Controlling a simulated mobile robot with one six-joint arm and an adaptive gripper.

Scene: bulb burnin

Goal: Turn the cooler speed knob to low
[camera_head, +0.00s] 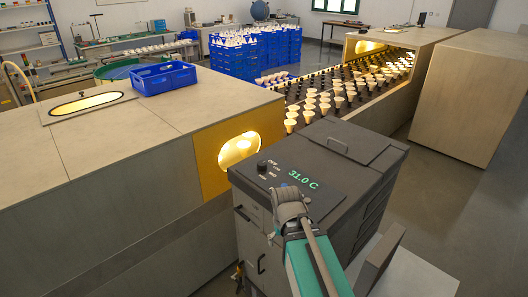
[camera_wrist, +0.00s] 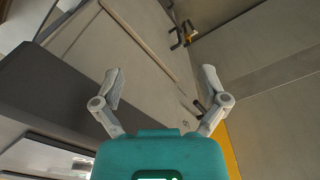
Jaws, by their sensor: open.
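The cooler (camera_head: 335,150) is a dark grey cabinet with a green "31.0 C" readout on its sloped top. The speed knob (camera_head: 262,167) is a small black knob left of the readout, with small labels around it too fine to read surely. Which setting it points at cannot be told. My arm, teal and grey, rises in front of the cooler and covers part of its front and top edge. My gripper (camera_wrist: 160,75) is open and empty in the wrist view, its two grey fingers spread apart. The knob cannot be made out surely there.
A yellow panel (camera_head: 207,165) with a lit opening stands left of the cooler. A conveyor (camera_head: 282,88) carries many bulbs behind it. A blue crate (camera_head: 165,80) sits on the long housing (camera_head: 60,160). A dark handle (camera_head: 261,263) is on the cooler's front.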

